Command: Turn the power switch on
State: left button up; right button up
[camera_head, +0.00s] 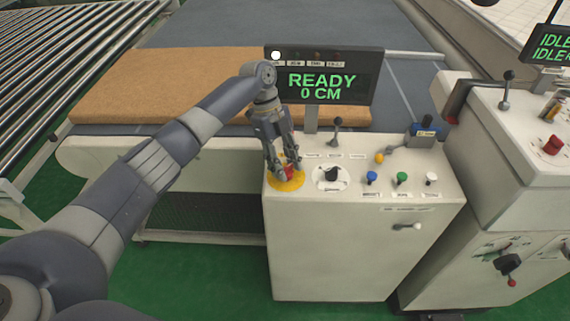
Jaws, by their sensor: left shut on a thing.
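The control panel (345,235) is a white console with knobs and buttons on its sloped top. A red knob (290,172) sits on a yellow disc (283,185) at the panel's left end. My left gripper (287,170) points down over this disc, with its fingers shut around the red knob. A black rotary knob (331,174) on a round white plate is just right of it. The labels are too small to read, so I cannot tell which control is the power switch. My right gripper is out of view.
The display (322,83) reads "READY 0 CM", with a lit white lamp at its upper left. A black lever (337,130) and blue (372,177), green (402,178) and white (431,179) buttons stand to the right. A brown mattress (165,85) lies behind.

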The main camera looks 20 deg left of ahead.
pick_arm(q)
jog(key=o, duration=1)
jog(key=shift+o, duration=0.4)
jog(key=v, duration=1.2)
